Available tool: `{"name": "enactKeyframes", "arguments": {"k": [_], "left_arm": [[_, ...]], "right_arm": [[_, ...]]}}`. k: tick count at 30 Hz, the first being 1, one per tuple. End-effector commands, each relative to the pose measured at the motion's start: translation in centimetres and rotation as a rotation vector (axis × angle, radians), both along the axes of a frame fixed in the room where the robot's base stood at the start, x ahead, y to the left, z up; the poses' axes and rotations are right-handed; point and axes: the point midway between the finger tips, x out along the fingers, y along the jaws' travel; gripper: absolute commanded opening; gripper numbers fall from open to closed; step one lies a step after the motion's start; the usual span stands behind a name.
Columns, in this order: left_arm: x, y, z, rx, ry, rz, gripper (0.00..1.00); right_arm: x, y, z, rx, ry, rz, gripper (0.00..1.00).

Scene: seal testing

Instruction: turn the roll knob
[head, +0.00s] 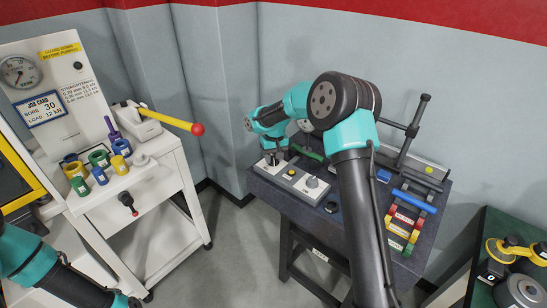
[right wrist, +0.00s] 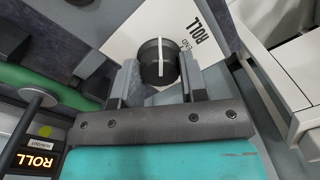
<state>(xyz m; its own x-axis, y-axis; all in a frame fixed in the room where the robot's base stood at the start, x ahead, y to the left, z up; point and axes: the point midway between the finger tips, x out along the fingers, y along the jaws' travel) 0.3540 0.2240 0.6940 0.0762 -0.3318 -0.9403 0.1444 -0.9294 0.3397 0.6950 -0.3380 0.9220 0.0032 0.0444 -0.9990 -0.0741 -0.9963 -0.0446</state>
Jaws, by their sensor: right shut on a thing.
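The roll knob (right wrist: 152,68) is round and black with a white pointer line, on a white plate (right wrist: 120,25) printed "ROLL" and "END". In the right wrist view my right gripper (right wrist: 157,75) has a finger on each side of the knob and is shut on it. In the head view this gripper (head: 272,157) is at the far left end of a grey control box (head: 292,181), where the knob is hard to make out. My left arm shows at the lower left of the head view, with its gripper out of the picture.
The control box stands on a dark workbench (head: 263,190). It carries a yellow button (head: 291,172) and another knob (head: 312,182). A green-handled tool (head: 308,152), a blue bar (head: 413,201) and coloured blocks (head: 403,220) lie nearby. A lit "ROLL" sign (right wrist: 35,160) shows at lower left.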

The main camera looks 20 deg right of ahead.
Motion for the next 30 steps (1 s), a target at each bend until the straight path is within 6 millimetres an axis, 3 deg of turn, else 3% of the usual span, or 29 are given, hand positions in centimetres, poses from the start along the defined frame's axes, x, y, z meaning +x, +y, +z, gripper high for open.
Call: {"name": "enactKeyframes", "arguments": {"k": [30], "left_arm": [[0.00,0.00,0.00,0.000,0.000,0.000,0.43]], "right_arm": [[-0.09,-0.04,0.08,0.000,-0.001,-0.899,0.16]]}}
